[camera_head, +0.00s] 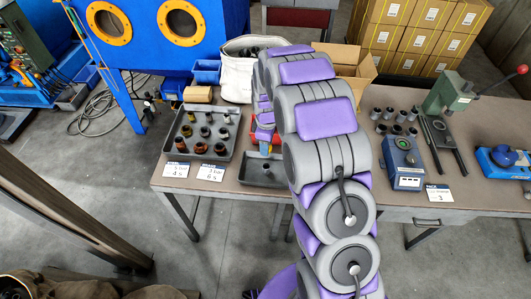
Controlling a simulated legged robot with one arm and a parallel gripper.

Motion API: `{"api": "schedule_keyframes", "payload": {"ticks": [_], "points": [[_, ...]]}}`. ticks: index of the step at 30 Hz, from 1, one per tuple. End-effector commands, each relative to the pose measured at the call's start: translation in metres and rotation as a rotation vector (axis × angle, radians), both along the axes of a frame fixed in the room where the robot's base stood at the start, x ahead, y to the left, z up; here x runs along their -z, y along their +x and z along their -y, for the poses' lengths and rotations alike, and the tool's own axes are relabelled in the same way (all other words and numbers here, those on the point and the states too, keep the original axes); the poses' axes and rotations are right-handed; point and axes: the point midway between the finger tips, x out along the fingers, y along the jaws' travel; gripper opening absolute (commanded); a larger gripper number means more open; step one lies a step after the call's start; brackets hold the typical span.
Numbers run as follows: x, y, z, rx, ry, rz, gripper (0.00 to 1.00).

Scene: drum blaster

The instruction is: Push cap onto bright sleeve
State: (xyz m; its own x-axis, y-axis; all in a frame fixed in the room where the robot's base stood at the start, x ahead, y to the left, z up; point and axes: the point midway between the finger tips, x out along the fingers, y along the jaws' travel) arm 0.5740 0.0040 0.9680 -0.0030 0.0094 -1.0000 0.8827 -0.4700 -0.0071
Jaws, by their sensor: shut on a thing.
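My gripper (265,146) is small and partly hidden behind my purple and grey arm. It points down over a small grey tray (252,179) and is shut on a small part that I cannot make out. A dark round piece (267,168) shows in that tray, just below my gripper; I cannot tell whether they touch. A larger grey tray (236,150) to the left holds several small round parts, some orange-brown (181,143) and some dark. Several grey cylindrical sleeves (399,116) stand on the table at the right. I cannot tell which part is the cap or the bright sleeve.
A blue-grey device (403,165) and a green press (447,96) with a red-knobbed lever stand on the table (360,190) at the right. A blue cabinet stands back left.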

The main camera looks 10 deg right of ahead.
Motion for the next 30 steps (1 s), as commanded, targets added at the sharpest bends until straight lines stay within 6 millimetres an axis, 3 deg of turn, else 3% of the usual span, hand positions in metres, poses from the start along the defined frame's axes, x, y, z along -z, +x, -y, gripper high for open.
{"api": "schedule_keyframes", "payload": {"ticks": [6, 13, 18, 30], "points": [[0.039, 0.009, -0.003, -0.489, -0.001, -0.002, 0.14], [0.068, 0.016, -0.001, -0.86, -0.005, 0.002, 0.14], [0.075, 0.018, 0.001, -0.968, -0.007, 0.004, 0.14], [0.094, 0.018, 0.002, -0.981, -0.007, 0.002, 0.14]]}}
